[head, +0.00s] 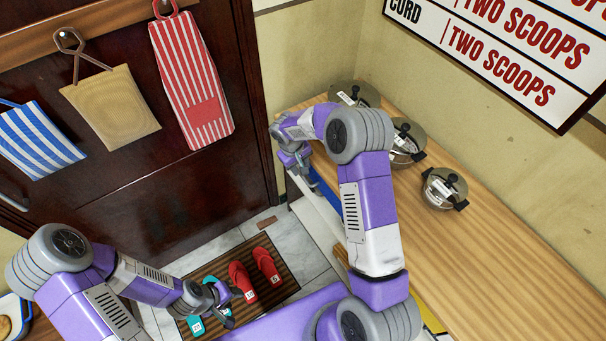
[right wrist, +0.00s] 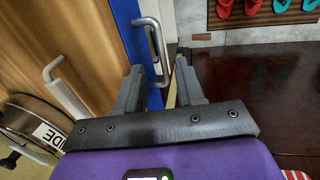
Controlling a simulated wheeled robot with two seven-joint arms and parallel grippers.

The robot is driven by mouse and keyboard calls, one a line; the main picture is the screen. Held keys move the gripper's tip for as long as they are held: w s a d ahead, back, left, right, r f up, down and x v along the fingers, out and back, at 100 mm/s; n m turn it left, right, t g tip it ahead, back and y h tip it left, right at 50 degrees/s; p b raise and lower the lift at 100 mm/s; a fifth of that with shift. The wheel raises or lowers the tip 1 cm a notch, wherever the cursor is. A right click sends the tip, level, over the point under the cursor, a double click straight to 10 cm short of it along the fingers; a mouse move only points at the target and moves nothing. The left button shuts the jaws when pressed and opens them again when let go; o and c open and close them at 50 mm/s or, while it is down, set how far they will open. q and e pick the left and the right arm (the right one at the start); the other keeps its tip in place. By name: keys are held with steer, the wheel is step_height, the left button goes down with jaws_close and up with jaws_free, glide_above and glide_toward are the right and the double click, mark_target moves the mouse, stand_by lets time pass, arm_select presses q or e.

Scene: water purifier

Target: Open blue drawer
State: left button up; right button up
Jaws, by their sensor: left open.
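The blue drawer (right wrist: 139,45) shows as a blue front in the right wrist view, with a pale bar handle (right wrist: 156,45). A strip of the blue drawer also shows in the head view (head: 350,208), partly behind my right arm. My right gripper (right wrist: 160,75) has its fingers apart, and the handle's near end lies in the gap between them; I cannot tell whether they touch it. In the head view my right gripper (head: 302,172) is beside the counter's front. My left gripper (head: 222,303) is open and empty above the floor mat, far from the drawer.
A wooden counter (head: 480,260) carries several lidded pots (head: 440,188). A dark door (head: 130,205) with hanging bags stands at the left. Red slippers (head: 242,281) lie on a brown mat (head: 210,268). Tiled floor lies between.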

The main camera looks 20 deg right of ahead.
mark_target(304, 179)
steer(key=f, duration=0.2)
steer(key=d+f, duration=0.1)
steer(key=f, duration=0.1)
steer(key=f+b, duration=0.1)
steer(key=f, duration=0.2)
steer(key=shift+w+d, duration=0.1)
steer(key=shift+d, duration=0.05)
steer(key=shift+c, duration=0.3)
jaws_close()
